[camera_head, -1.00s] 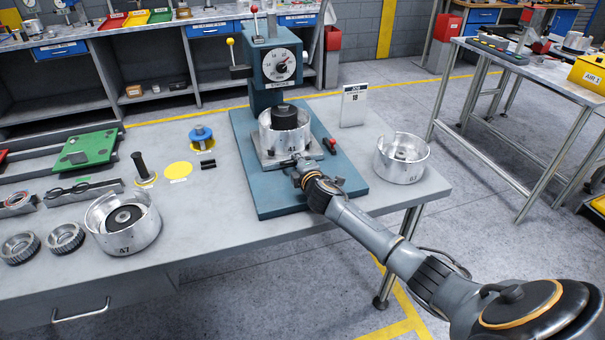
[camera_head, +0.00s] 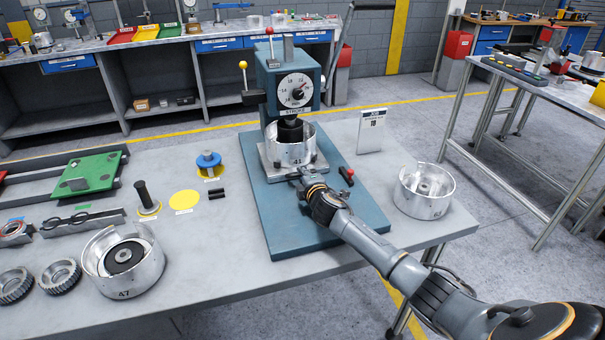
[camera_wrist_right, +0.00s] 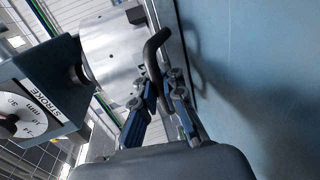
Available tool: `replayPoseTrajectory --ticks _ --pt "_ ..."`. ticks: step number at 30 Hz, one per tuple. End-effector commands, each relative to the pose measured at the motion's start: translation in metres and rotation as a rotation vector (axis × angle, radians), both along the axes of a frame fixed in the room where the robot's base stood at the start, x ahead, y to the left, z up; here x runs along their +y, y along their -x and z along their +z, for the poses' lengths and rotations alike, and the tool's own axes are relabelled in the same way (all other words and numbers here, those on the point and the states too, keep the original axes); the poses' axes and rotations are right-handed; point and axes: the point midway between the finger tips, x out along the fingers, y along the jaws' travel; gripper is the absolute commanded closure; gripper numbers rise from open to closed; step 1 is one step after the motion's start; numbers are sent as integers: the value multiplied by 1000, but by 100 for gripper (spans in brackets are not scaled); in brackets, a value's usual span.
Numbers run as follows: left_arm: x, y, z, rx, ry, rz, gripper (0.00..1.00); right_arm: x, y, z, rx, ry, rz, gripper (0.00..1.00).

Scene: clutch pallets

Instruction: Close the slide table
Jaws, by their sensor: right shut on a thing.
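The slide table is a grey metal plate (camera_head: 268,168) on the blue press base, under the dial head. A silver housing (camera_head: 290,150) marked 41 stands on it, with its upper opening below the black ram. My right gripper (camera_head: 303,180) is at the plate's front edge. In the right wrist view, its fingers (camera_wrist_right: 166,88) are shut on a dark bent handle (camera_wrist_right: 155,46) beside the housing. The handle is mostly hidden in the head view. My left gripper is not in view.
The press (camera_head: 293,88) stands over the slide table. Housings stand at right (camera_head: 424,195) and front left (camera_head: 122,262). A job card (camera_head: 371,131) stands behind.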

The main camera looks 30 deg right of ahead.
Motion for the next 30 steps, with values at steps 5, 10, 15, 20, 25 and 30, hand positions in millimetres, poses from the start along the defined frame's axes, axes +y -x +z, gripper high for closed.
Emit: replayPoseTrajectory --ticks 5,10,15,20,25,30 --pt "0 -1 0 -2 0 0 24 0 -1 2 -3 0 0 68" --pt "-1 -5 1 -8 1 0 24 0 0 1 -2 0 0 68" --pt "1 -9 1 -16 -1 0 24 0 1 1 -1 0 0 68" --pt "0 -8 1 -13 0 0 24 3 12 3 -2 1 1 68" --pt "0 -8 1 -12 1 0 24 9 36 8 -1 1 3 68" --pt "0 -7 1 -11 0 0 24 16 66 14 0 1 2 68"
